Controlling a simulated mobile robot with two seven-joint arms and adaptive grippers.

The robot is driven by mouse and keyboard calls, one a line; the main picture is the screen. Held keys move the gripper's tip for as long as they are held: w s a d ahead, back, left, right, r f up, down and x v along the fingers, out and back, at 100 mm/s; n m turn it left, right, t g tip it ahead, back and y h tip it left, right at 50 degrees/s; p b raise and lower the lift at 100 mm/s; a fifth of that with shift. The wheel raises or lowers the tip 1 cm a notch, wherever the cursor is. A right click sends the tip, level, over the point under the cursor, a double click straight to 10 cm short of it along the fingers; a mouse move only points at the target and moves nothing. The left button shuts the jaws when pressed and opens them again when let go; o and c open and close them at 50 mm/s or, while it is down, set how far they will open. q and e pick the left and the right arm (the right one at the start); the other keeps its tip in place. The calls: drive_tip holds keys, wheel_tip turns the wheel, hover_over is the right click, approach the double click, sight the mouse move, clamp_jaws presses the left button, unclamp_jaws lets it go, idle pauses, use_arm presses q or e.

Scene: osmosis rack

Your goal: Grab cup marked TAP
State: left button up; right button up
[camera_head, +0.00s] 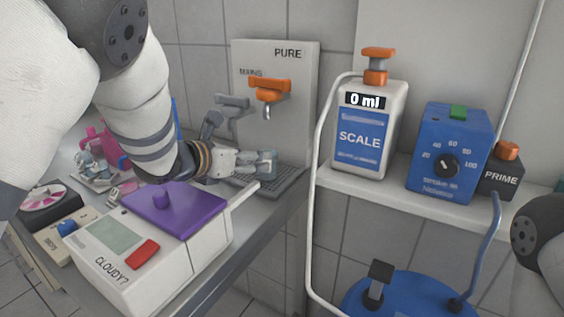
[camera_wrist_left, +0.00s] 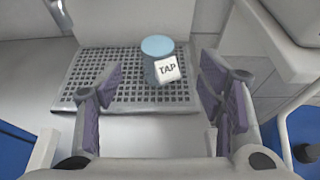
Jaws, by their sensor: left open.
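The cup marked TAP (camera_wrist_left: 166,68) stands upright on the drip grate in the left wrist view. It is a bluish cup with a white TAP label facing me. In the head view the cup (camera_head: 267,163) shows just past the fingers of my left gripper, partly hidden by them. My left gripper (camera_wrist_left: 160,105) is open and empty, its purple-padded fingers spread wide. The cup lies ahead of the fingertips, nearer the right finger, and is not between the pads. In the head view the left gripper (camera_head: 250,163) reaches toward the tap station. My right gripper is not in view.
The grate (camera_head: 285,180) sits below the PURE panel (camera_head: 300,85) with an orange tap (camera_head: 269,90). A white CLOUDY? box (camera_head: 140,255) with a purple lid (camera_head: 175,208) stands in front. The SCALE bottle (camera_head: 367,135) and blue dial box (camera_head: 450,150) stand on a shelf to the right.

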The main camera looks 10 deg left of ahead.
use_arm(q)
drive_tip(key=b+x, duration=0.1)
drive_tip(key=x, duration=0.8)
drive_tip(key=shift+a+f+b, duration=0.15)
drive_tip(key=shift+b, duration=0.15)
drive_tip(key=shift+w, duration=0.3)
drive_tip(key=shift+r, duration=0.3)
drive_tip(key=c, duration=1.2)
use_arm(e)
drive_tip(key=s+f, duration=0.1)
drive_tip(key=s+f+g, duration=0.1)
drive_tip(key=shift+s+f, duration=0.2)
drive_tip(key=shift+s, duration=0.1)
use_arm(q)
drive_tip(key=shift+o, duration=0.2)
